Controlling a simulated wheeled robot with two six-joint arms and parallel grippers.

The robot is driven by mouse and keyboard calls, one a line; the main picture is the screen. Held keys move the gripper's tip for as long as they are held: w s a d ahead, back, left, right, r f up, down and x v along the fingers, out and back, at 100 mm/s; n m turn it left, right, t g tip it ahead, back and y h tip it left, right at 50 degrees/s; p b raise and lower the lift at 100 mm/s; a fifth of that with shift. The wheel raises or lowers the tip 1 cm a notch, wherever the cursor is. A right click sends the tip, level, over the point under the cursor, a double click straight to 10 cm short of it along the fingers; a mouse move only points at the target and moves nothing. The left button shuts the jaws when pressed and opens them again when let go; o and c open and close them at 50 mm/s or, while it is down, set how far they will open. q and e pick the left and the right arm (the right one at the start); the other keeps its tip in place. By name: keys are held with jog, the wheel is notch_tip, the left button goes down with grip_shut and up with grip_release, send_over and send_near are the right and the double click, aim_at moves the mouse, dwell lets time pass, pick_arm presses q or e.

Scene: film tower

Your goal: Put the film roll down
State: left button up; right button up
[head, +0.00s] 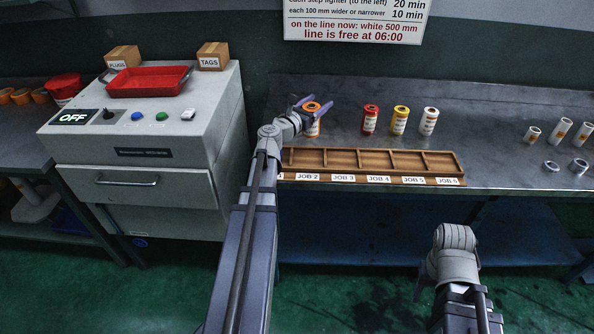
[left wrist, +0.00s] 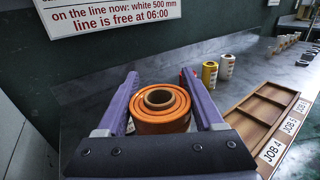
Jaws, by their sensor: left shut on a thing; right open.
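My left gripper (head: 314,107) is shut on an orange film roll (head: 313,128), with a purple finger on each side. The roll is upright behind the job rack, left of the standing rolls; I cannot tell whether its base touches the bench. The left wrist view shows its ringed orange top (left wrist: 160,118) between the fingers. A red roll (head: 370,119), a yellow roll (head: 400,120) and a white roll (head: 429,121) stand in a row to the right. My right arm's wrist shows low in the head view, but its gripper fingers do not.
The wooden job rack (head: 372,180) with labelled compartments lies along the bench's front edge and looks empty. Several small white rolls (head: 532,134) are at the bench's right. A grey machine (head: 150,140) with a red tray (head: 148,83) stands left.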

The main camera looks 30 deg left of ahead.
aim_at(314, 132)
pick_arm(q)
jog(key=shift+s, duration=0.55)
jog(key=shift+w+f+b, duration=0.15)
jog(key=shift+f+b, duration=0.25)
jog(key=shift+f, duration=0.05)
notch_tip(314, 132, down, 6)
jog(key=b, duration=0.5)
jog(key=shift+r+b, duration=0.25)
jog(key=shift+b, duration=0.05)
pick_arm(e)
notch_tip(314, 132, down, 6)
jog(key=shift+s+f, duration=0.2)
jog(key=shift+s, duration=0.25)
pick_arm(q)
jog(key=shift+f, duration=0.1)
notch_tip(314, 132, down, 4)
jog(key=b, duration=0.3)
jog(key=shift+r+b, duration=0.25)
jog(key=shift+b, duration=0.1)
pick_arm(e)
notch_tip(314, 132, down, 4)
jog(key=shift+r, duration=0.15)
pick_arm(q)
jog(key=shift+f, duration=0.15)
jog(key=o, duration=1.5)
jog(key=shift+o, duration=0.2)
